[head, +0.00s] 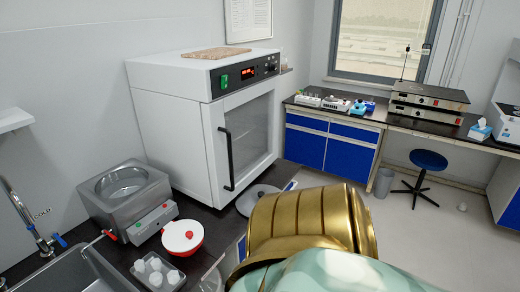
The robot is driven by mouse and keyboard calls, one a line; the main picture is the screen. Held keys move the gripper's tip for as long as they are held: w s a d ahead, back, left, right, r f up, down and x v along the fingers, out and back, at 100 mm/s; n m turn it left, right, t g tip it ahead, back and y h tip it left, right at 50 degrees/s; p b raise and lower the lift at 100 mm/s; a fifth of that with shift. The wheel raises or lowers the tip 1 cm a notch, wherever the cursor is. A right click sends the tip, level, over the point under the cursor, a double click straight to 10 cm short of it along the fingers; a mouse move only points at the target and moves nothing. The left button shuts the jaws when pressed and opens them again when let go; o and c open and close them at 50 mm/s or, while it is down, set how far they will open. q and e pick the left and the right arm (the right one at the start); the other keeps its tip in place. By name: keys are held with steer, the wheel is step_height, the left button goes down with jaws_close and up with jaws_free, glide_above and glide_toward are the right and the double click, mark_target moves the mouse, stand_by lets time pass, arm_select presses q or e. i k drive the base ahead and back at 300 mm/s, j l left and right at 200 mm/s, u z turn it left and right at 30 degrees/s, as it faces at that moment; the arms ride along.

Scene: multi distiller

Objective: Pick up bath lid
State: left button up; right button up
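A steel water bath (125,188) stands on the dark counter at the left, its round basin uncovered. A flat grey round disc with a small knob, which looks like the bath lid (252,203), lies on the counter in front of the white oven; its right part is hidden behind a large gold ribbed form. A white round vessel with a red knob and red rim (183,237) sits beside the bath, nearer to me. Neither of my grippers shows in the head view.
The white oven (165,125) stands behind the disc, its door closed. A sink (75,272) with a tap and a rack of white bottles (157,272) are at the front left. The gold and pale green form blocks the lower middle.

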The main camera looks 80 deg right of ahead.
mark_target(246, 200)
steer(key=k+z, duration=0.1)
steer(key=z, duration=2)
